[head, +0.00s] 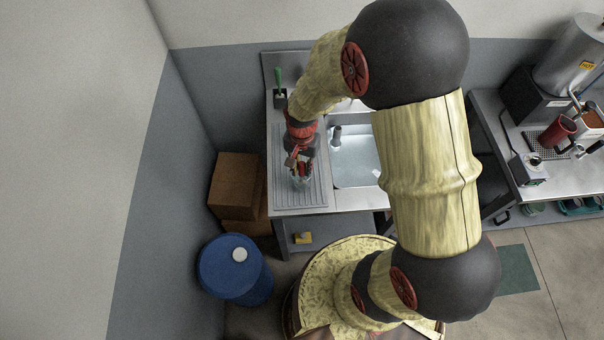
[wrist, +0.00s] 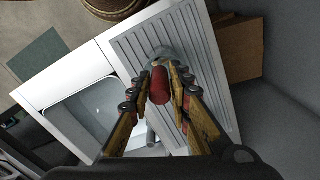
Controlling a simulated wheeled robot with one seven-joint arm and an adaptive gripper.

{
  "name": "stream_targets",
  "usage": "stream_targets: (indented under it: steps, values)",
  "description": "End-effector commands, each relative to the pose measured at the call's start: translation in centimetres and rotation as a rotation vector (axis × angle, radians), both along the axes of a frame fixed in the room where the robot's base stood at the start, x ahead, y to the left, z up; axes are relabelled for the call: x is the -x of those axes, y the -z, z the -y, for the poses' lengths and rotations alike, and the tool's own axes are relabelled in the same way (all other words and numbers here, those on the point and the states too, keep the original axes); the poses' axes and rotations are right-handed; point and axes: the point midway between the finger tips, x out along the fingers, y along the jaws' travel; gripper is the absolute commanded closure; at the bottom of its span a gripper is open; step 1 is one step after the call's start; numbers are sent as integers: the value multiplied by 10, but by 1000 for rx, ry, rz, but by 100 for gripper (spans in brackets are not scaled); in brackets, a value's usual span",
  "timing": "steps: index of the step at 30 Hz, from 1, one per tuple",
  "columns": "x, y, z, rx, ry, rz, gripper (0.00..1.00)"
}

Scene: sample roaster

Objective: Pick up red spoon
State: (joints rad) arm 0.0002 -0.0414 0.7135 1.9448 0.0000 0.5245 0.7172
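A clear container (head: 302,180) stands on the ribbed drainboard left of the sink, with red and other utensils in it. Its rim also shows in the wrist view (wrist: 163,54), just beyond the fingers. A red handle end (wrist: 159,86), seen nearly end-on, lies between my two fingers; it looks like the red spoon's, but its bowl is hidden. My gripper (wrist: 160,72) points down over the container, also in the head view (head: 298,156). The fingers are on both sides of the red handle, very close; I cannot tell whether they press on it.
The sink basin (head: 354,160) with its faucet lies right of the drainboard (head: 316,188). A green-handled brush (head: 279,80) stands at the back left. Cardboard boxes (head: 236,184) and a blue barrel (head: 231,268) are at the left. A coffee machine counter is at the far right.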

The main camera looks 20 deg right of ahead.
Motion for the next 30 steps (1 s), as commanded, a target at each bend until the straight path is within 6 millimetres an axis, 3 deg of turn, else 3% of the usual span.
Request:
stream_targets:
  steps: [9,23,30]
  values:
    - [0,0,0,0,0,0,100]
    - [0,-1,0,0,0,1,100]
    - [-1,-33,0,0,0,5,100]
